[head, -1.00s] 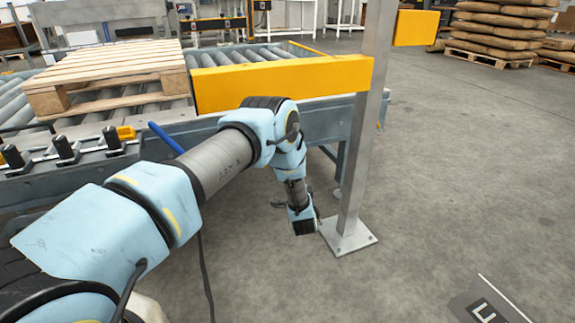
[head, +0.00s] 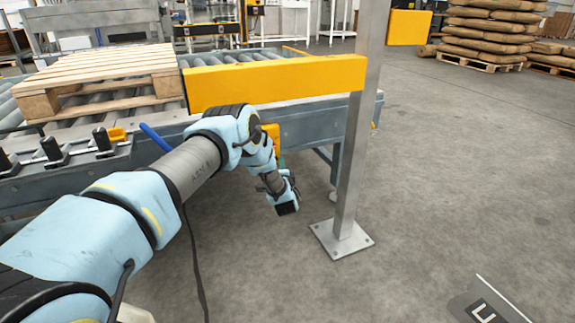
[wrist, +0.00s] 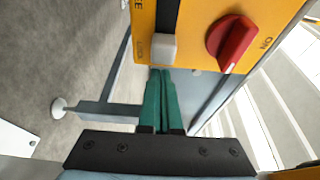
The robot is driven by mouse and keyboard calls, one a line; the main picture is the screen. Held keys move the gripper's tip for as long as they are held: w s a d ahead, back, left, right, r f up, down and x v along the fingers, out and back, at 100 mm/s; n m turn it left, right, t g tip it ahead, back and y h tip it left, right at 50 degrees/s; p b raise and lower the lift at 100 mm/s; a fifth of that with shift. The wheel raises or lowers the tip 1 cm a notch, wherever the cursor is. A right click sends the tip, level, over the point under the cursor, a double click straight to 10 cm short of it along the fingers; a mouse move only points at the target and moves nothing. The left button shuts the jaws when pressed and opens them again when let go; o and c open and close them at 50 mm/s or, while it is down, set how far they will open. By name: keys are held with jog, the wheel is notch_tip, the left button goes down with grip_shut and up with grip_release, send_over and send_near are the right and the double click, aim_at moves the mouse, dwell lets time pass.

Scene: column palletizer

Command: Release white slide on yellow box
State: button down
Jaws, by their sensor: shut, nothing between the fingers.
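The yellow box (wrist: 190,15) fills the upper part of the wrist view. Its white slide (wrist: 163,48) sits at the lower end of a dark vertical slot, beside printed lettering that reads LOCK. My gripper (wrist: 161,73) has its two green fingers together and empty. In the picture the fingertips are just below the white slide; I cannot tell whether they touch it. In the head view, part of the yellow box (head: 272,131) shows behind my arm, under the yellow rail. The slide cannot be made out there.
A red rotary knob (wrist: 232,42) marked ON is right of the slide. A metal post (head: 352,160) stands right of my arm, below the end of the yellow rail (head: 275,83). A wooden pallet (head: 100,72) rests on the roller conveyor.

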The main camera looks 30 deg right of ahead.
jog(key=shift+a, duration=0.35)
jog(key=a, duration=0.1)
jog(key=a+p, duration=0.1)
jog(key=a, duration=0.1)
jog(key=shift+w+a+p, duration=0.25)
jog(key=shift+a+p, duration=0.1)
jog(key=shift+a, duration=0.05)
